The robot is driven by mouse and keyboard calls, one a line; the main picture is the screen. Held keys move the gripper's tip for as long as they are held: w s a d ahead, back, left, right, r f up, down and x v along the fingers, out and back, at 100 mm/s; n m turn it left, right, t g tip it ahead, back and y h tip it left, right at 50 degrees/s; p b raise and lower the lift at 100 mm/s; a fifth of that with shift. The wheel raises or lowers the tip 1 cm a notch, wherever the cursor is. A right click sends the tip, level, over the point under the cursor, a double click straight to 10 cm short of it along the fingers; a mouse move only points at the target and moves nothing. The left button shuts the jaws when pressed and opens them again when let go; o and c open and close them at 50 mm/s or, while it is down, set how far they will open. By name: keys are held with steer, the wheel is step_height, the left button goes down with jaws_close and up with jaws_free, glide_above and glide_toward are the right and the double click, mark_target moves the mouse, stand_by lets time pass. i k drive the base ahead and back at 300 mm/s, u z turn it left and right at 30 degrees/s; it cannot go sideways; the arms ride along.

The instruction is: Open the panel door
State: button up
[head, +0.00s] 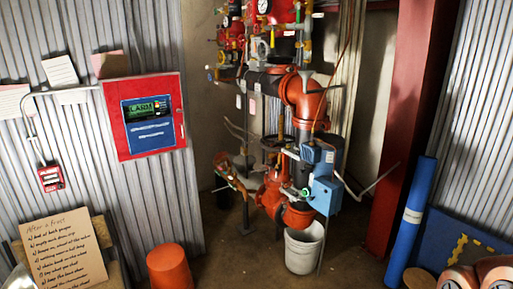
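A red alarm panel (112,100) is fixed to the corrugated metal wall at the left in the head view. Its door has a red frame around a blue face with a dark display reading "ALARM" and some white writing. The door looks closed, lying flat with the panel front. A small light-coloured fitting (180,131) sits at its right edge; I cannot tell if it is a handle or a lock. My gripper is not in view.
Red and dark riser pipework (305,95) stands right of the panel, with a white bucket (303,250) below. An orange bucket (172,268) and a handwritten sign (65,250) stand below the panel. A blue roll (410,225) leans at the right. Some floor is bare between the buckets.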

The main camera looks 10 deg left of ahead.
mark_target(139, 140)
steer(key=u, duration=1.1)
steer(key=i, duration=1.2)
steer(key=u, duration=0.9)
steer(key=i, duration=0.9)
steer(key=u, duration=0.1)
